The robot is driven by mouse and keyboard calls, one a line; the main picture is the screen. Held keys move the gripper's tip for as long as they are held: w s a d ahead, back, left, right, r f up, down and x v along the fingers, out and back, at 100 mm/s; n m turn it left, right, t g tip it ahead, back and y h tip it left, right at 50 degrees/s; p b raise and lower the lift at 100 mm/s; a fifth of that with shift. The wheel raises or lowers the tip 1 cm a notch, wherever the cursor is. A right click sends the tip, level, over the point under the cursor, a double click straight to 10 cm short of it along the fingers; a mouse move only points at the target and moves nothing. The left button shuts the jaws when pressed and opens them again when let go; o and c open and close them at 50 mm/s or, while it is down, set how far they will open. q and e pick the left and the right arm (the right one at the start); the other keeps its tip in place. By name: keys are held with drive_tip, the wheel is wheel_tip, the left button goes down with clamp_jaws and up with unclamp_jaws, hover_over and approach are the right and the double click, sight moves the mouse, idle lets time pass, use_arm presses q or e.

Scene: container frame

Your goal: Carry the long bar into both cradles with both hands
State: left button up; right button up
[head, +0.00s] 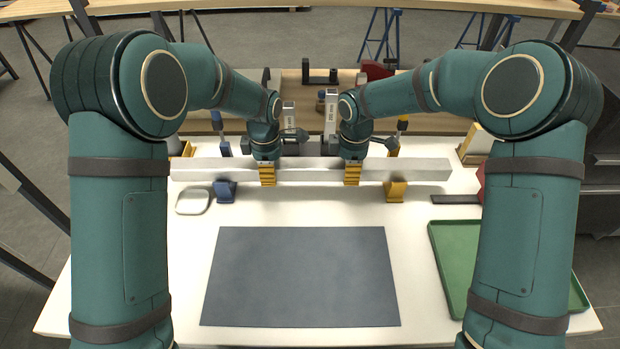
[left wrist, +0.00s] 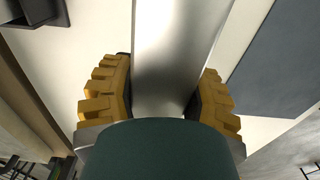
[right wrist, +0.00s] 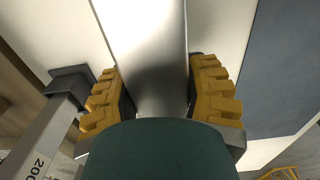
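The long grey bar (head: 310,170) lies crosswise over the white table, roughly level. My left gripper (head: 267,174) is shut on it left of its middle, with yellow fingers on both sides in the left wrist view (left wrist: 160,95). My right gripper (head: 352,174) is shut on it right of its middle, likewise in the right wrist view (right wrist: 158,95). The blue cradle (head: 226,191) shows below the bar's left part and the yellow cradle (head: 395,191) below its right part. The bar hides parts of both; I cannot tell whether it rests in them.
A dark grey mat (head: 302,276) lies in front of the bar, clear of objects. A green tray (head: 462,262) is at the right and a small white dish (head: 194,201) at the left. A dark flat piece (head: 455,198) lies near the bar's right end. Several items stand behind the bar.

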use_arm(q)
drive_tip(key=o, duration=0.3)
drive_tip(key=shift+r, duration=0.1)
use_arm(e)
drive_tip(key=o, duration=0.3)
drive_tip(key=shift+r, duration=0.1)
use_arm(q)
drive_tip(key=shift+o, duration=0.2)
use_arm(e)
drive_tip(key=shift+o, duration=0.2)
use_arm(q)
wheel_tip(320, 180, up, 12)
drive_tip(key=shift+f, duration=0.1)
use_arm(e)
wheel_tip(320, 180, up, 12)
drive_tip(key=shift+s, duration=0.1)
